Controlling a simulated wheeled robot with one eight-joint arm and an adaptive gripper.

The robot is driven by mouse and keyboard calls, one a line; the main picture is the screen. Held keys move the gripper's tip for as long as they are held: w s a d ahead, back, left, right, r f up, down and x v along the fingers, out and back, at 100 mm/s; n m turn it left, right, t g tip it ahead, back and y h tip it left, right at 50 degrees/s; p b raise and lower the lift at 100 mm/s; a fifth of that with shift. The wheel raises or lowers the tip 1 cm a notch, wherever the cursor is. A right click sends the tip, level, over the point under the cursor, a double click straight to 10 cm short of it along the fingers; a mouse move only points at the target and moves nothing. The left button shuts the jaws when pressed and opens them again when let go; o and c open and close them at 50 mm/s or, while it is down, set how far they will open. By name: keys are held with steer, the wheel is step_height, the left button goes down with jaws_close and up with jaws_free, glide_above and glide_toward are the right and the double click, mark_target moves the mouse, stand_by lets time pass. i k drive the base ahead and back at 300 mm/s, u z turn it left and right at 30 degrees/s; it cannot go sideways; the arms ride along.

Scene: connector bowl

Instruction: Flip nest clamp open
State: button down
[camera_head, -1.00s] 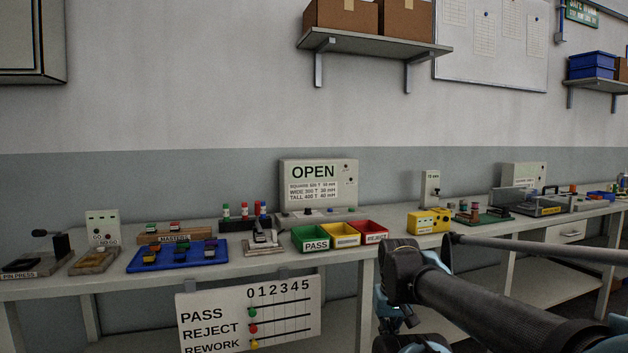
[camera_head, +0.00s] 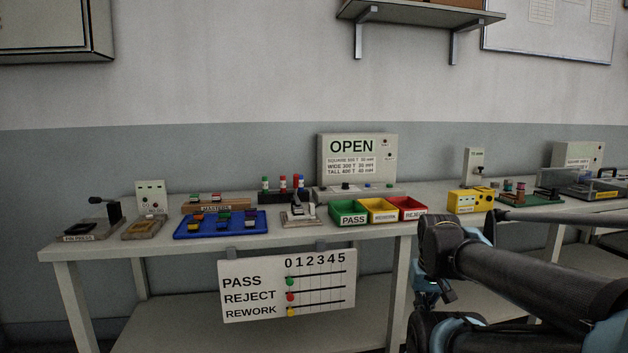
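A small nest fixture with a metal clamp (camera_head: 299,209) stands on the workbench in the head view, between the blue tray and the green bin. The clamp's arm appears raised at an angle, but it is too small to tell its exact state. Behind it stands a grey tester box (camera_head: 357,160) whose display reads OPEN. My arm reaches in from the lower right, well to the right of the clamp and in front of the bench. The gripper's fingertips do not show in this view.
On the workbench (camera_head: 75,247) are a blue tray (camera_head: 262,222) with several connectors, a green PASS bin (camera_head: 349,218), a yellow bin (camera_head: 378,211), a red REJECT bin (camera_head: 408,209) and a pin press (camera_head: 95,222). A tally board (camera_head: 270,310) hangs from the front edge.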

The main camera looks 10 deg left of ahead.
mark_target(296, 177)
steer(key=u, duration=1.2)
steer(key=k, duration=0.9)
steer(key=z, duration=1.05)
steer(key=i, duration=1)
